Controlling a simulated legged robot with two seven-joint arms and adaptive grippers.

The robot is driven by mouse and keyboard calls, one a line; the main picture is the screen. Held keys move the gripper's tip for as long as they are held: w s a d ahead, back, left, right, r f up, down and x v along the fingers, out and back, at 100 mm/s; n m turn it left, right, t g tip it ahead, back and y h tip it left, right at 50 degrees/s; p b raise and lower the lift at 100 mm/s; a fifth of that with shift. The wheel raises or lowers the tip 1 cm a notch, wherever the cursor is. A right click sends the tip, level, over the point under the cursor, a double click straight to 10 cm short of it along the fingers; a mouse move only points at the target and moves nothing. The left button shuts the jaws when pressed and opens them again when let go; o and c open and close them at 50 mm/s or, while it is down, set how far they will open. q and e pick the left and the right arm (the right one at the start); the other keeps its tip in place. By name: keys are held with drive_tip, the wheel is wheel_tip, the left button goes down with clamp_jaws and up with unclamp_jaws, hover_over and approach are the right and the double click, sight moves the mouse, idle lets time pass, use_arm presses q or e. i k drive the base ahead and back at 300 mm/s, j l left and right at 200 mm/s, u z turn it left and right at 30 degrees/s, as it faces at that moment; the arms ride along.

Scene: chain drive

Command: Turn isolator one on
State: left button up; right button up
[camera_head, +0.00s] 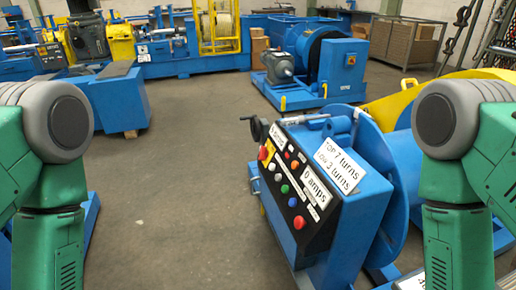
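A blue machine with a slanted black control panel (290,190) stands right of centre. At the panel's upper left is a red and yellow switch (264,152), which may be an isolator. I cannot read a label naming isolator one, and the switch's position is too small to tell. Below it are a green button (284,189), a blue button (292,202) and a red button (299,222). My green and grey arms come in at the left and right edges, apart from the panel. Neither gripper shows.
White signs, one reading "0 amps" (315,187) and one about turns (339,166), sit on the machine. A blue motor unit (310,65) stands behind. The grey floor (185,190) left of the panel is clear.

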sight(263, 153)
drive_tip(key=i+j+z, duration=0.25)
drive_tip(key=i+j, duration=0.3)
drive_tip(key=i+j+z, duration=0.25)
drive_tip(key=i+j, duration=0.25)
drive_tip(key=j, duration=0.2)
drive_tip(key=z, duration=1.2)
